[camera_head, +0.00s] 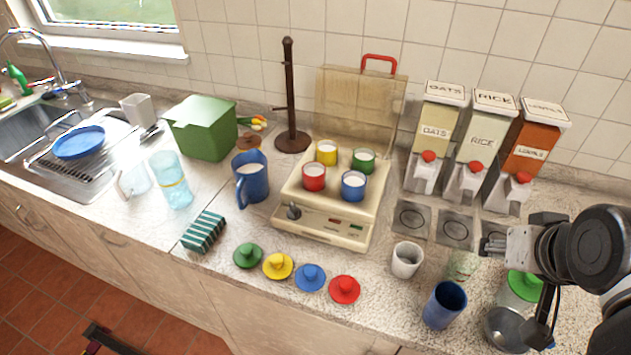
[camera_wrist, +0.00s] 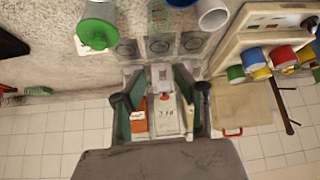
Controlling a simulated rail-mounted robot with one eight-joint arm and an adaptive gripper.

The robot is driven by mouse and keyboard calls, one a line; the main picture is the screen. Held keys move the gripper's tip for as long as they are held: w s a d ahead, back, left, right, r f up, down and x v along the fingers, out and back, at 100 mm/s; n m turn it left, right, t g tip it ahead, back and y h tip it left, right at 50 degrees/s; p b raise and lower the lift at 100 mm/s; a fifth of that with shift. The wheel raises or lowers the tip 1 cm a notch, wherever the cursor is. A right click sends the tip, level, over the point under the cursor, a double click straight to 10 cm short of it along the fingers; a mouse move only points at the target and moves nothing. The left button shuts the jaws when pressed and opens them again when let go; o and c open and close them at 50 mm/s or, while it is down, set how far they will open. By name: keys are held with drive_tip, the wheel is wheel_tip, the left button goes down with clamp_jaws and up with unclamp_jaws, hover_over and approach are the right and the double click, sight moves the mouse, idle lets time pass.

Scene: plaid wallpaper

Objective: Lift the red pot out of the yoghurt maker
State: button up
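The red pot (camera_head: 314,178) stands upright in the front left of the cream yoghurt maker (camera_head: 310,228), filled with something white. Blue (camera_head: 353,187), yellow (camera_head: 327,153) and green (camera_head: 364,161) pots stand in it too. In the upside-down wrist view the red pot (camera_wrist: 283,56) and yoghurt maker (camera_wrist: 232,50) are at the upper right. My gripper (camera_head: 487,243) is at the right of the counter, well apart from the red pot. In the wrist view its fingers (camera_wrist: 160,92) are spread, with nothing held between them.
Red, blue, yellow and green lids (camera_head: 345,290) lie in front. A blue jug (camera_head: 252,178) stands left of the maker. A white cup (camera_head: 407,260) and dark blue cup (camera_head: 444,305) stand between it and my arm. Oats, rice and lentil dispensers (camera_head: 482,140) line the back right.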

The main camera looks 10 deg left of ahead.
drive_tip(key=shift+o, duration=0.3)
drive_tip(key=o, duration=0.9)
drive_tip(key=shift+o, duration=0.2)
